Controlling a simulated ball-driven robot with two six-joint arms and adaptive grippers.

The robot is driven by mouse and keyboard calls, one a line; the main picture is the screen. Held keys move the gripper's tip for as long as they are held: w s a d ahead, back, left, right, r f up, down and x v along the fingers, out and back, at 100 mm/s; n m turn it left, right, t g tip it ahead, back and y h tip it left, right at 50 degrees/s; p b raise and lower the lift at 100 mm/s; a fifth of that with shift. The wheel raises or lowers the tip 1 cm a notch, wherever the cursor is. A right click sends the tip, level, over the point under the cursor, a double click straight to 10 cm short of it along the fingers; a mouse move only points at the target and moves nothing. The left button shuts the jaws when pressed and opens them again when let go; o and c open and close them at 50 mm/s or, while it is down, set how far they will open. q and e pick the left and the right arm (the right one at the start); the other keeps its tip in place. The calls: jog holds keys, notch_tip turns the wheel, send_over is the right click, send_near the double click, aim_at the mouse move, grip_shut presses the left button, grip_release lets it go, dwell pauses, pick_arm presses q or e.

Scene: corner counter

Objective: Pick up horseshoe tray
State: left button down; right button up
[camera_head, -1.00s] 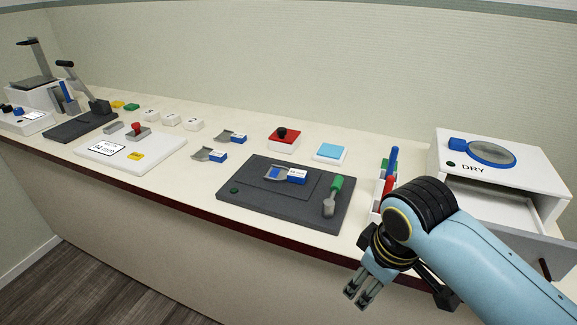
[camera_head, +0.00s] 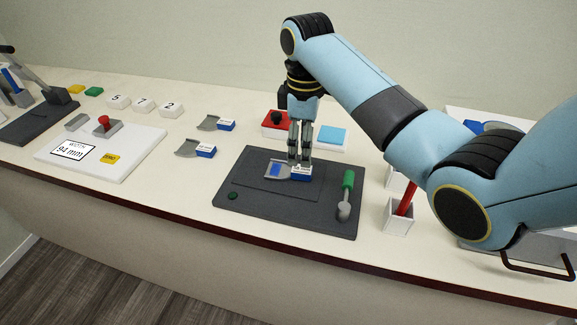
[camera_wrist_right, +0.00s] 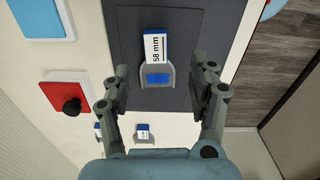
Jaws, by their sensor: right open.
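A grey U-shaped tray (camera_head: 275,173) with a blue patch and a blue-and-white end block lies on the dark mat (camera_head: 240,198). In the right wrist view the tray (camera_wrist_right: 146,76) shows a label reading "58 mm". My right gripper (camera_head: 299,163) points down at the tray's labelled end and partly hides it in the head view. In the wrist view its open fingers (camera_wrist_right: 164,72) lie on either side of the tray, with gaps between; nothing is held. Two similar trays (camera_head: 210,123) (camera_head: 188,150) lie on the counter to the left. My left gripper is not in view.
A red block with a black knob (camera_head: 275,122) and a light-blue-topped block (camera_head: 331,137) stand behind. A white holder (camera_head: 398,217) is to the right. A white board (camera_head: 128,160) lies left.

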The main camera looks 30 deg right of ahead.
aim_at(301, 169)
jog(key=f, duration=0.2)
jog(key=shift+w+f, duration=0.2)
jog(key=shift+f, duration=0.15)
notch_tip(301, 169, down, 4)
jog(key=shift+d+f, duration=0.1)
jog(key=shift+d, duration=0.05)
jog(key=shift+w+f, duration=0.1)
jog(key=shift+c, duration=0.3)
jog(key=c, duration=1.1)
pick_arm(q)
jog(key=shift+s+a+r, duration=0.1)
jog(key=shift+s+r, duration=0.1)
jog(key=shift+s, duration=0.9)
pick_arm(e)
grip_shut()
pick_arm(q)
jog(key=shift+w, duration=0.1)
